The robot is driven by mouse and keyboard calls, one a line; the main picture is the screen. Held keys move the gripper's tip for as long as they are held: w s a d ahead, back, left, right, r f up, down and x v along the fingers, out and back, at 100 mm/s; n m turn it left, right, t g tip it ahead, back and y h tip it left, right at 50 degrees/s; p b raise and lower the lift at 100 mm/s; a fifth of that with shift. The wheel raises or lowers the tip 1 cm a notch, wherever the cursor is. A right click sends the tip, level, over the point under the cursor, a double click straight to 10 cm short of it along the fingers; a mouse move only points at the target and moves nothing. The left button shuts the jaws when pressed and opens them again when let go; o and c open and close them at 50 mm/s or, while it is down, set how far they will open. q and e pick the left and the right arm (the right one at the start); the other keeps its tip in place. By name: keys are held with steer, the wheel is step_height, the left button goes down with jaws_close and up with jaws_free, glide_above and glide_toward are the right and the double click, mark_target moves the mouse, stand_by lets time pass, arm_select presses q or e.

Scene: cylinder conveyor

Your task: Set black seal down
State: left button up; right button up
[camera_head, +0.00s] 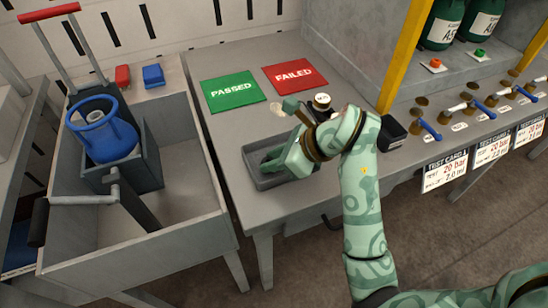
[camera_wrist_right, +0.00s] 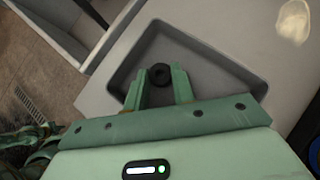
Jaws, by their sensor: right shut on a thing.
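The black seal (camera_wrist_right: 158,75) is a small dark ring between the fingertips of my right gripper (camera_wrist_right: 158,88) in the wrist view. My right gripper is shut on it. In the head view this gripper (camera_head: 274,161) reaches into a shallow grey tray (camera_head: 251,165) on the table, and the seal is hidden there. In the wrist view the grey tray (camera_wrist_right: 215,55) lies around and below the fingers. I cannot tell whether the seal touches the tray floor. My left gripper is not in view.
Green PASSED (camera_head: 233,92) and red FAILED (camera_head: 295,76) mats lie behind the tray. A blue cylinder (camera_head: 104,134) stands in a trolley at left. A black box (camera_head: 391,134) and a yellow post (camera_head: 405,55) are right of my wrist. Valves line the right bench.

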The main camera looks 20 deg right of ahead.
steer(key=o, duration=1)
steer(key=shift+c, duration=0.2)
steer(key=shift+r, duration=0.1)
steer(key=p+v, duration=0.2)
steer(key=v, duration=0.2)
steer(key=shift+d+r+p, duration=0.15)
steer(key=shift+r+p, duration=0.15)
steer(key=shift+r, duration=0.15)
arm_select(q)
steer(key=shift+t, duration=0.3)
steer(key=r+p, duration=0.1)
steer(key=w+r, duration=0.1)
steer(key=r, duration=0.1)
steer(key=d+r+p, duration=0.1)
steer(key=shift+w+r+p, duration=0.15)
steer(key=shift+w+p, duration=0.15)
steer(key=shift+p, duration=0.05)
arm_select(e)
steer(key=v, duration=0.7)
steer(key=shift+s+d+f, duration=0.15)
steer(key=shift+s+d, duration=0.05)
